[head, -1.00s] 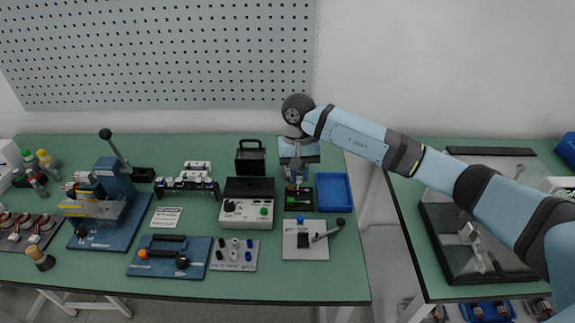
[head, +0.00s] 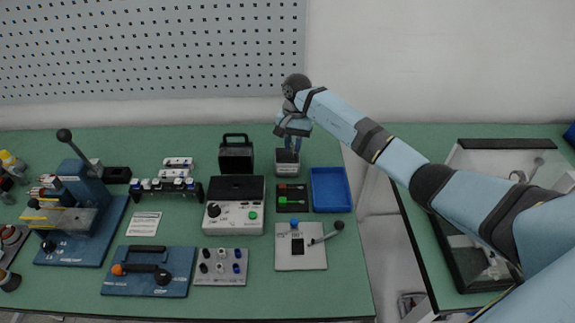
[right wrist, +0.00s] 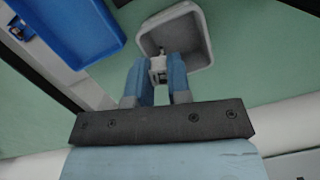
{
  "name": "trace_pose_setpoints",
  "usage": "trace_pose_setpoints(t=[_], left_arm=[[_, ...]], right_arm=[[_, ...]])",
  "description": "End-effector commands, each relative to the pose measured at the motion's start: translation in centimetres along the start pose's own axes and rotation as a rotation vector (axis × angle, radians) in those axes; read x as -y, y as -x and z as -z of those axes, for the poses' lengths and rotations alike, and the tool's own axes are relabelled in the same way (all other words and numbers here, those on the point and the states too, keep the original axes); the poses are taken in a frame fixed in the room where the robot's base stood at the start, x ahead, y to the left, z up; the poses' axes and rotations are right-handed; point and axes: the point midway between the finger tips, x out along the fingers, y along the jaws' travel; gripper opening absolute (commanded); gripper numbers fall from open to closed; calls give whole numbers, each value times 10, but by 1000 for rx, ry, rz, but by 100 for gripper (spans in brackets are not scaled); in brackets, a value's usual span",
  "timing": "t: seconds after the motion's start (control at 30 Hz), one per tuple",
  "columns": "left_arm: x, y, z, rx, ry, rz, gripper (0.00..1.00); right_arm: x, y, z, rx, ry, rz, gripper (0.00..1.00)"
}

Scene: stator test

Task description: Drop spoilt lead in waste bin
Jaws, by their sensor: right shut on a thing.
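My right gripper (head: 290,146) points down over a small grey open bin (head: 287,170), at the back right of the green bench. In the right wrist view, its two blue fingers (right wrist: 157,80) are shut on a small pale piece, seemingly the lead (right wrist: 158,65). The lead's tip lies over the bin's opening (right wrist: 203,45); most of the lead is hidden by the fingers. I cannot tell how far the fingertips are above the rim. My left gripper is not in view.
A blue tray (head: 347,190) lies right of the bin, and a dark tray with red and green parts (head: 292,209) in front of it. A black open-topped box with a handle (head: 237,158) stands to the left. A tester box (head: 235,219) is nearby.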

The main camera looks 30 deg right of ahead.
Motion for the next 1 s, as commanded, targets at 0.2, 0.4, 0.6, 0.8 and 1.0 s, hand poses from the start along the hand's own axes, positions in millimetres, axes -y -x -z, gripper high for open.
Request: trace_pose_setpoints(t=[0.2, 0.4, 0.6, 0.8, 1.0], left_arm=[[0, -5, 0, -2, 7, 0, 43], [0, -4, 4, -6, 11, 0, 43], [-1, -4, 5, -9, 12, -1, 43], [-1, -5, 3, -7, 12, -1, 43], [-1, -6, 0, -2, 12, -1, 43]], right_arm=[[0, -17, 4, 0, 1, 0, 0], [0, -19, 4, 0, 1, 0, 0], [0, -19, 4, 0, 1, 0, 32], [0, -19, 4, -1, 2, 0, 48], [0, -16, 4, -2, 2, 1, 48]])
